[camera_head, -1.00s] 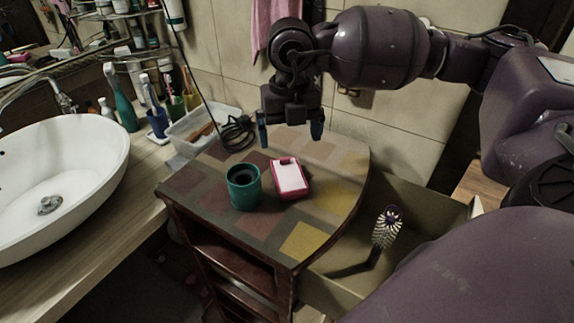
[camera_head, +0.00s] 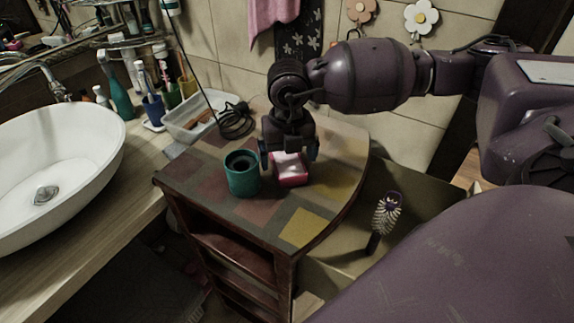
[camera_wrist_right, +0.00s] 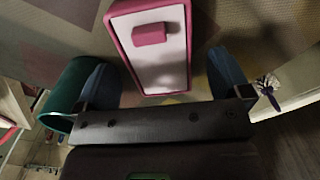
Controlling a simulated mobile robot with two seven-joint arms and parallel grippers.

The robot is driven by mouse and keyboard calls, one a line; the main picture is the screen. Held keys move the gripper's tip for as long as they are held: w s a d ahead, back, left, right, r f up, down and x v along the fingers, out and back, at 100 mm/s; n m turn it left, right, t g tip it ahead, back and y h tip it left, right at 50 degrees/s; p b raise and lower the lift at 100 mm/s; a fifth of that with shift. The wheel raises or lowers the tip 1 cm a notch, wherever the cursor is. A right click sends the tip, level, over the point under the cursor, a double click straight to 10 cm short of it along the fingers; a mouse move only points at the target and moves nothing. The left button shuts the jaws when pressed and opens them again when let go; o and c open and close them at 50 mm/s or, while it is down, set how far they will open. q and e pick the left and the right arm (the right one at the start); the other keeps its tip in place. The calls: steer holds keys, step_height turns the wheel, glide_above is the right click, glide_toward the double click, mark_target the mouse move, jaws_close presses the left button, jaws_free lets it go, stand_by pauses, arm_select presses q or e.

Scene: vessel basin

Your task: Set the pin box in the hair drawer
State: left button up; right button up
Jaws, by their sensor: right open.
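The pin box (camera_head: 291,177), pink-red with a white top, lies on the patchwork-topped cabinet (camera_head: 225,207). In the right wrist view the pin box (camera_wrist_right: 150,45) shows a small pink block on its white face. My right gripper (camera_head: 289,160) is open, lowered over the box with a finger on each side. In the right wrist view the gripper (camera_wrist_right: 165,85) has its blue fingers apart, with the box ahead between them. The open drawer (camera_head: 345,225) at the cabinet's right holds a hairbrush (camera_head: 386,215). My left gripper is not in view.
A teal cup (camera_head: 242,174) stands close beside the gripper's left finger; it also shows in the right wrist view (camera_wrist_right: 66,92). A coiled black cable (camera_head: 236,120) and a clear bin (camera_head: 190,120) are behind. A white basin (camera_head: 60,160) is at left.

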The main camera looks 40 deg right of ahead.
steer(key=shift+f, duration=0.65)
steer(key=shift+c, duration=0.2)
steer(key=shift+r, duration=0.1)
steer(key=c, duration=1.1)
